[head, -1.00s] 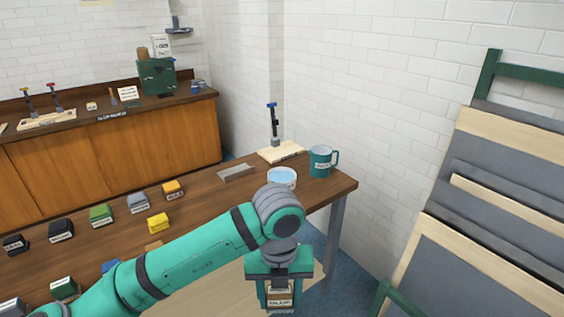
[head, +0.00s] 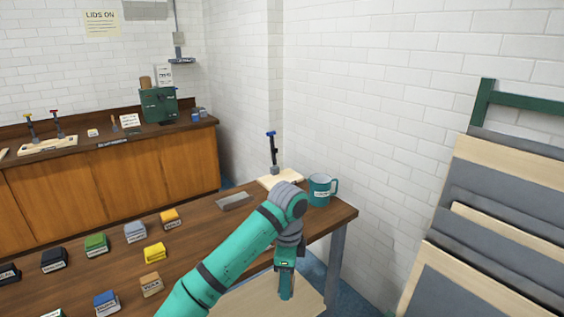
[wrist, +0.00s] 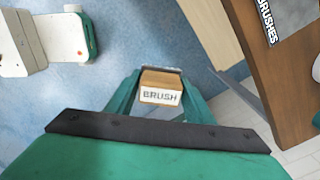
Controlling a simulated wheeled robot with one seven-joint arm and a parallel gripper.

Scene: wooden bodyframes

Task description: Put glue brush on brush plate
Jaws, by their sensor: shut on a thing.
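My gripper (head: 286,290) is shut and held low in front of the table's right part, beyond its edge. In the wrist view my gripper (wrist: 160,76) is closed on the glue brush (wrist: 160,95), a wooden block-like handle with a white label reading BRUSH. Its bristle end is hidden. In the head view I cannot make the brush out. A shallow grey metal tray (head: 233,202), which may be the brush plate, lies on the table left of my wrist. In the wrist view a BRUSHES label (wrist: 267,22) shows on the brown table at upper right, apart from the gripper.
A teal mug (head: 320,190) stands at the table's far right corner. A blue-handled clamp (head: 272,150) stands on a wooden board behind my wrist. Several coloured blocks, including a yellow one (head: 154,253), fill the left. A panel rack (head: 490,210) stands at right.

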